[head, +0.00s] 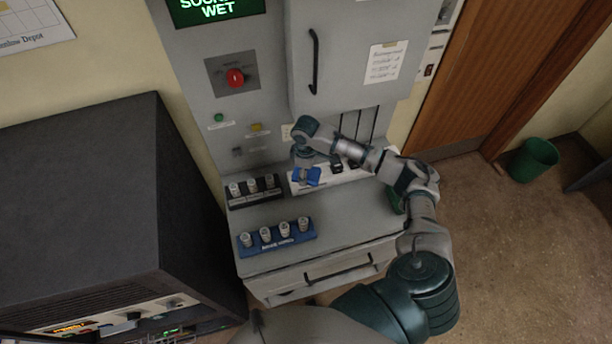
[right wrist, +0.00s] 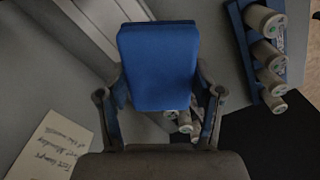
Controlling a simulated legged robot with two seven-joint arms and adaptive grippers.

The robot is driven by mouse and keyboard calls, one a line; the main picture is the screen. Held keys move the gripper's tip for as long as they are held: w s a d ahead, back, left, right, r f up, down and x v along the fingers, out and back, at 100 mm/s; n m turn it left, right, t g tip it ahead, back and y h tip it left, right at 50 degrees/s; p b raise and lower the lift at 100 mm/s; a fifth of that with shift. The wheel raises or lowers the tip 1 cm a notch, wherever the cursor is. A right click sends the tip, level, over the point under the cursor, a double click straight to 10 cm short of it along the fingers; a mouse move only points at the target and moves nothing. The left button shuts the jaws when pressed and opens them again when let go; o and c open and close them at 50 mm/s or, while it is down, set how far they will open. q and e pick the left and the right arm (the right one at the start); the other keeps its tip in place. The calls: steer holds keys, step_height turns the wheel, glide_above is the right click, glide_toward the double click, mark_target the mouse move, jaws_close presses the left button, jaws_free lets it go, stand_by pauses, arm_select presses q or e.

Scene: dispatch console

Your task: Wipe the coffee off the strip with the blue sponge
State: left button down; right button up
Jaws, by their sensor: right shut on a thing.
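The blue sponge (head: 307,177) is held in my right gripper (head: 304,164), over the left end of the white strip (head: 347,174) at the back of the grey console. In the right wrist view the sponge (right wrist: 157,65) sits between both fingers of the gripper (right wrist: 160,88), which are shut on its sides. Dark plugs stand on the strip, and my forearm hides part of it. I cannot tell whether the sponge touches the strip, and I cannot make out any coffee. My left gripper is not in view.
A dark rack (head: 256,198) of pale cylinders stands left of the strip. A blue rack (head: 272,246) with several more stands nearer the front. A cabinet with a black handle (head: 314,62) overhangs behind. The console's front right top is clear.

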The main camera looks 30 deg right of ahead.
steer(key=shift+r, duration=0.15)
steer(key=shift+r, duration=1.4)
